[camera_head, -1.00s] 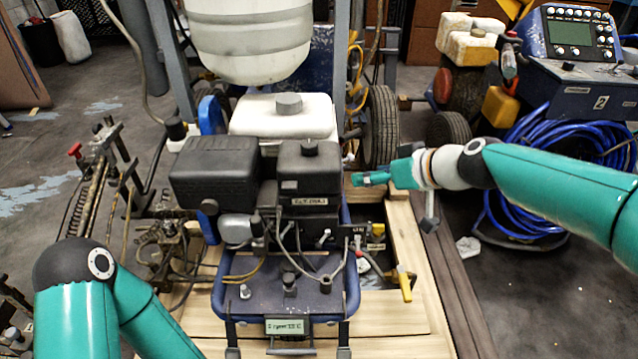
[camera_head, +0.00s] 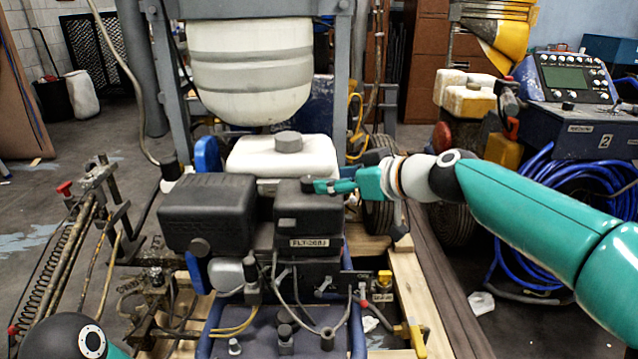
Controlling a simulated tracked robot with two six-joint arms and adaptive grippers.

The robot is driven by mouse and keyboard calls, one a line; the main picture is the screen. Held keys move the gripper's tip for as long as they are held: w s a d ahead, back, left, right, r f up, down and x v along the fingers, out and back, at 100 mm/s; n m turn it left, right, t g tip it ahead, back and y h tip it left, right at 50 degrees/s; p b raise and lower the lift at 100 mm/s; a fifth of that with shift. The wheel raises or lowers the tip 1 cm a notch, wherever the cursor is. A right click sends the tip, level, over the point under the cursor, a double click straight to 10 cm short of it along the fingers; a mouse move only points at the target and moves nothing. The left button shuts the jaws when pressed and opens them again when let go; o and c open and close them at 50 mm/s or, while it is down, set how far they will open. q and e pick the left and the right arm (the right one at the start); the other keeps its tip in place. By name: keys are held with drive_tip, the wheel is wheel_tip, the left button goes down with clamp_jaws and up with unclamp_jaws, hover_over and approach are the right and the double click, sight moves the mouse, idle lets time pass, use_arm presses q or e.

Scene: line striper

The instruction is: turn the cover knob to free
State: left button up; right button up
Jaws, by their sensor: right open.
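The engine's black filter box (camera_head: 308,222) carries a label that seems to read FLT-2003. Its small dark cover knob (camera_head: 307,183) sits on top of the box. My right gripper (camera_head: 317,186) reaches in from the right, with its teal fingers level and open at the knob. The fingertips overlap the knob in the picture, and I cannot tell whether they touch it. The knob's turn position is too small to make out. My left gripper is out of view; only part of my left arm shows at the bottom left.
A white fuel tank (camera_head: 282,158) with a grey cap stands just behind the filter box. A larger black housing (camera_head: 207,212) adjoins it on the left. A big white container (camera_head: 252,80) hangs above. Blue hose coils (camera_head: 540,200) lie at right.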

sight(311, 180)
drive_tip(key=x, duration=0.7)
